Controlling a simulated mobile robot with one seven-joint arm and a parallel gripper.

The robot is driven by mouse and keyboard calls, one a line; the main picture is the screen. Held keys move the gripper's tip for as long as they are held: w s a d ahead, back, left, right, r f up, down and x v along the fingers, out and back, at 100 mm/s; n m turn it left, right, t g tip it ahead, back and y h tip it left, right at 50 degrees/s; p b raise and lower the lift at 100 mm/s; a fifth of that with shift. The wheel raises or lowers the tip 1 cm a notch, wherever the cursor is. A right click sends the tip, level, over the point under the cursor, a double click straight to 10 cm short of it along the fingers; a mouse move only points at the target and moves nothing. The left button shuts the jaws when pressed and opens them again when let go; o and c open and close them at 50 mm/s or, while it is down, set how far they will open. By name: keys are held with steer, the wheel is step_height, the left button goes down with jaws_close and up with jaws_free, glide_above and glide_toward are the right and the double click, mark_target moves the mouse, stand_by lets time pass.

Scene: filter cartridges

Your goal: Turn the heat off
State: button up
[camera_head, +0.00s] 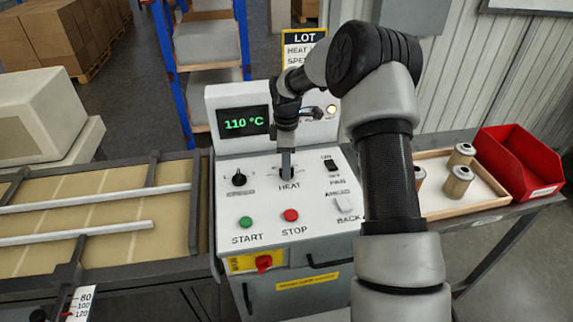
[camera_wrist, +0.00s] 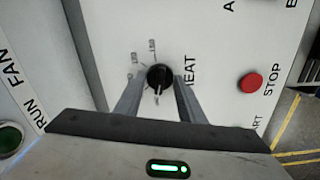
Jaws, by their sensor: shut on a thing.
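The heat knob is black and round with a pale pointer line, and in the wrist view the knob (camera_wrist: 160,77) sits between my fingers beside the word HEAT. Small marks are printed around it. My gripper (camera_wrist: 157,88) is shut on the knob, one finger on each side. In the head view my gripper (camera_head: 286,165) reaches down to the panel above the HEAT label and hides the knob. The green display (camera_head: 243,122) reads 110 °C.
The control panel (camera_head: 262,215) also has a speed knob (camera_head: 239,178), a green START button (camera_head: 246,222), a red STOP button (camera_head: 291,215) and a fan switch (camera_head: 330,165). A tray (camera_head: 440,207) with several cartridges and a red bin (camera_head: 520,160) stand to the right.

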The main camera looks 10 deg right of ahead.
steer(key=shift+n, duration=0.3)
steer(key=o, duration=1.1)
steer(key=shift+c, duration=0.2)
step_height(320, 180, up, 17)
steer(key=shift+r, duration=0.2)
